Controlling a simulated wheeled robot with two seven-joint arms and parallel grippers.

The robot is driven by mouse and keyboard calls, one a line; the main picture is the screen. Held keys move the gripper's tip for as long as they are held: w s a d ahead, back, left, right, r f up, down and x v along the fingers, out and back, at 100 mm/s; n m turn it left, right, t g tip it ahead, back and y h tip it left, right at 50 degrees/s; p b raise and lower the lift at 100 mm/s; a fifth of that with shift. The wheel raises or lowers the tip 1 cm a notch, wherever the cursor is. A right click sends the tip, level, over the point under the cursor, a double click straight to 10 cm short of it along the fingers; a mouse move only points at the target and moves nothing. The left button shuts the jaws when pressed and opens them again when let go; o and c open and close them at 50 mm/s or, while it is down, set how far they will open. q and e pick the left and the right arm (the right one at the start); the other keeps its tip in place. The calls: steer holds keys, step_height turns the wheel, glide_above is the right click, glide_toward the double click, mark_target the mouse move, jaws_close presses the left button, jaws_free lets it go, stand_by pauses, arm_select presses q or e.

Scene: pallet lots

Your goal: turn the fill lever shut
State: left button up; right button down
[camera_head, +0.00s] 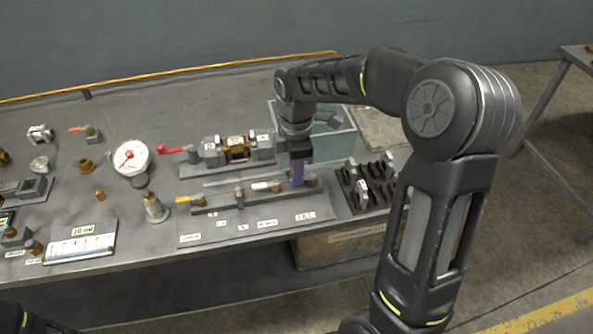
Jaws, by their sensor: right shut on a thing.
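A valve manifold (213,208) lies along the front of the bench on a labelled plate. It has a yellow lever (184,199) at its left end, a white lever (262,186) towards its right and a blue-purple upright handle (297,174) near its right end. My right gripper (298,163) points down over that end and is shut on the blue-purple handle. The gripper hides the handle's top. My left gripper is not in view; dark parts of my left arm show at bottom left.
A pressure gauge (131,158) stands left of the manifold. Behind it are a clamped brass block (236,149) and a red lever (172,149). A clear tank (335,146) and a black rack (366,203) are at right. Loose fittings lie at left.

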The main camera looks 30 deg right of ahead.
steer(key=c, duration=1.5)
jaws_free()
steer(key=shift+o, duration=0.2)
steer(key=shift+s, duration=0.1)
